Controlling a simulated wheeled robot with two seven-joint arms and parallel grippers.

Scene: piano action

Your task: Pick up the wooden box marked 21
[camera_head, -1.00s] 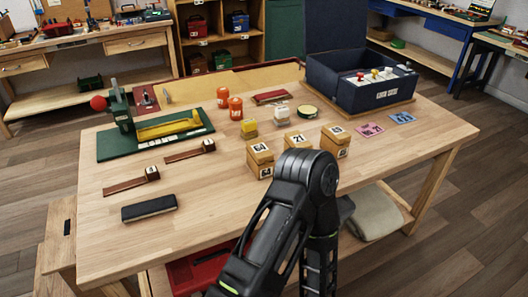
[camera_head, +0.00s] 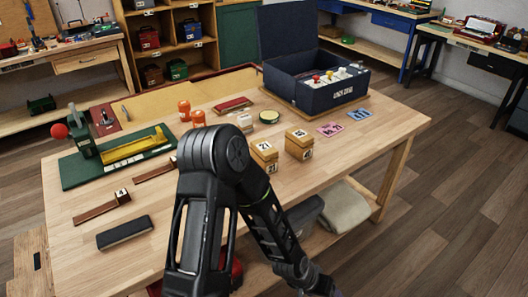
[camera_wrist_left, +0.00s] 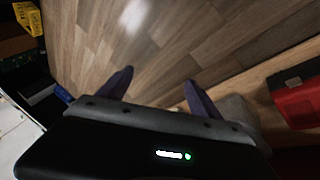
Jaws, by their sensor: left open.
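The wooden box marked 21 (camera_head: 264,157) stands on the workbench, just right of my left arm's elbow in the head view. Its number shows on top and a label shows on its front. My left gripper (camera_wrist_left: 160,92) is open and empty over the wooden floor, its two dark purple fingers spread apart. In the head view only a bit of it shows at the bottom edge, below and right of the box, off the bench. My right gripper is not in view.
Another numbered wooden box (camera_head: 299,145) stands close to the right of box 21. A navy case (camera_head: 310,85) stands behind. My left arm covers part of the bench front. A folded cloth (camera_head: 343,208) lies on the lower shelf. A red box (camera_wrist_left: 298,100) shows in the wrist view.

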